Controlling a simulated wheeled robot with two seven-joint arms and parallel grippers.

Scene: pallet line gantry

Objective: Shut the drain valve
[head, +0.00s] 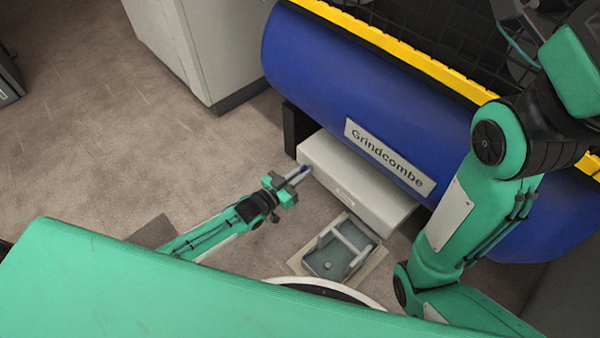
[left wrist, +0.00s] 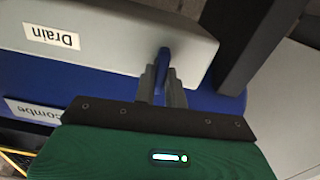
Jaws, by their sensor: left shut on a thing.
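The drain valve's blue lever (head: 304,169) is at the left end of a pale grey box (head: 340,179) below a large blue drum. My left gripper (head: 298,175) is shut on the lever. In the left wrist view the blue lever (left wrist: 162,66) stands between the two grey fingers (left wrist: 161,85), against the edge of the box. The fingers hide part of it. A "Drain" label (left wrist: 51,36) is on the box, upside down in that view. My right arm shows at the right of the head view; its gripper is not seen.
The blue drum (head: 330,75) marked "Grindcombe" hangs over the box, with a yellow toothed strip (head: 410,55) along its top. A grey-green tray (head: 332,258) lies on the floor below. A pale cabinet (head: 200,45) stands behind.

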